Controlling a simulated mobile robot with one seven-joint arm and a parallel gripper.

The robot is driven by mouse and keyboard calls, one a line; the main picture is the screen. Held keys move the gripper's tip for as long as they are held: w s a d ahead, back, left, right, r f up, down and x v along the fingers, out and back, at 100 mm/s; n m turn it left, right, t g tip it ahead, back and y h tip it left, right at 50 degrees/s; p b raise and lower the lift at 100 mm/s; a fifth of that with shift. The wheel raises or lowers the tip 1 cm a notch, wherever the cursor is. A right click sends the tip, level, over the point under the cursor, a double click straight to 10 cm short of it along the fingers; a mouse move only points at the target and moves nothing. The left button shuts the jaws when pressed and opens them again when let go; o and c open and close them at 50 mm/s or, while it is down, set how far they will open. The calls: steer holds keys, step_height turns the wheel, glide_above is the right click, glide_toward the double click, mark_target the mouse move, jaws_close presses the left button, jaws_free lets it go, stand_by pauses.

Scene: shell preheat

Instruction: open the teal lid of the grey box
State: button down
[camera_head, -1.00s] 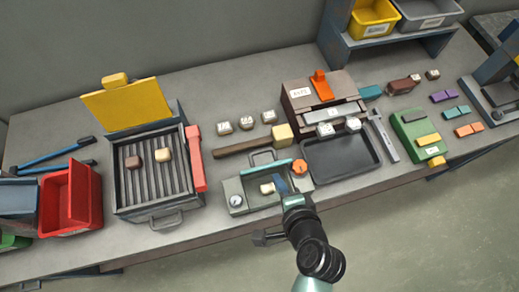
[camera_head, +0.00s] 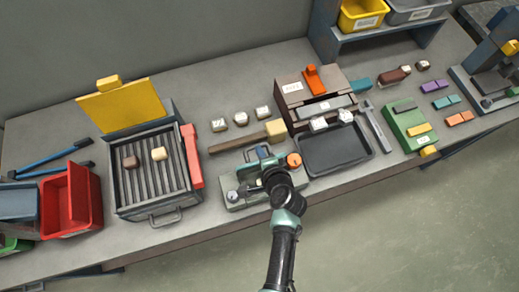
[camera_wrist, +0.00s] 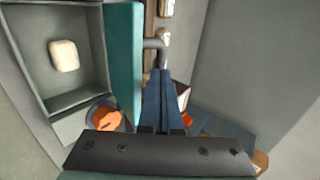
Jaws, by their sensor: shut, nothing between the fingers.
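The grey box (camera_head: 240,200) stands near the front edge of the bench, with a round gauge and an orange knob (camera_head: 293,160). In the wrist view its grey wall (camera_wrist: 92,50) surrounds an open compartment holding a cream block (camera_wrist: 64,56). The teal lid (camera_wrist: 123,60) is seen edge-on there, raised along one side of the compartment, with a grey handle (camera_wrist: 156,45) on its outer face. My gripper (camera_wrist: 165,78) is shut and empty, its blue fingers beside the lid's outer face and near the handle; contact is unclear. My wrist hides part of the box in the head view.
A grill with a raised yellow lid (camera_head: 117,105) and red bar stands left. A hammer (camera_head: 245,138) lies behind the box. A black tray (camera_head: 335,150) is close on the right, with a brown machine (camera_head: 300,95) behind it.

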steer(key=shift+w+a+f, duration=0.1)
steer(key=shift+w+f, duration=0.1)
steer(key=shift+w, duration=0.05)
